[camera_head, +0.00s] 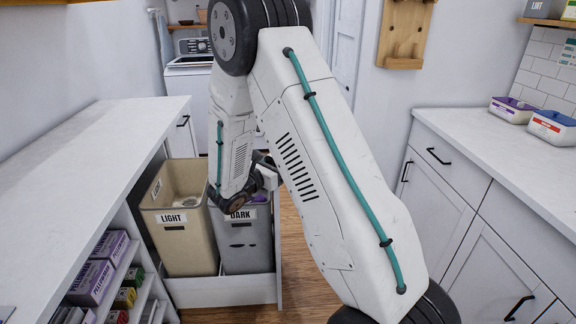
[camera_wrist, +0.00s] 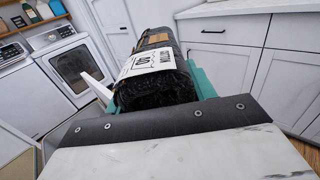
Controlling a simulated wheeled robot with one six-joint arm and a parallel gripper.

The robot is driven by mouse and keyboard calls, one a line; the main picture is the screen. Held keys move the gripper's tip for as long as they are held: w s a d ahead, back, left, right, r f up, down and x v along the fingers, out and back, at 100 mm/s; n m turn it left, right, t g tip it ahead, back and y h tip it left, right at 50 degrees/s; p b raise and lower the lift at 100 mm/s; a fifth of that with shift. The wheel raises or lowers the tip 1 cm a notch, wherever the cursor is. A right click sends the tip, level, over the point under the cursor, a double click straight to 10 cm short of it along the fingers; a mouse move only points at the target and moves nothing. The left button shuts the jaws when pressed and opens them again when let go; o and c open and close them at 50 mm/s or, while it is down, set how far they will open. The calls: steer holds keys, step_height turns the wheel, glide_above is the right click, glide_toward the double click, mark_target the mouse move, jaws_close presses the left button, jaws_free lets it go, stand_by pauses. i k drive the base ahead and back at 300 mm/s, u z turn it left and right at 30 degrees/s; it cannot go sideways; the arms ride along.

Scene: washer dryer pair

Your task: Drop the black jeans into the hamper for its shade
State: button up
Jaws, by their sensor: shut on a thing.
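The black jeans (camera_wrist: 160,92) show in the wrist view as a dark rolled bundle with a white printed label around it. My gripper (camera_wrist: 155,78) is shut on it, with teal fingers on both sides. In the head view my arm hides the bundle and most of the gripper. The grey hamper marked DARK (camera_head: 246,243) stands in a pulled-out drawer, right of the beige hamper marked LIGHT (camera_head: 180,245). My wrist overlaps the DARK hamper's upper part, hiding much of its opening. I cannot tell whether the bundle is over it.
The pull-out drawer front (camera_head: 215,291) borders both hampers. A white counter (camera_head: 85,140) with shelves of boxes below is on the left. A counter (camera_head: 500,150) with cabinets is on the right. A washer (camera_head: 188,90) stands at the back. Wooden floor (camera_head: 305,275) is clear between.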

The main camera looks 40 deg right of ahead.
mark_target(247, 202)
steer(key=i, duration=0.9)
steer(key=u, duration=0.05)
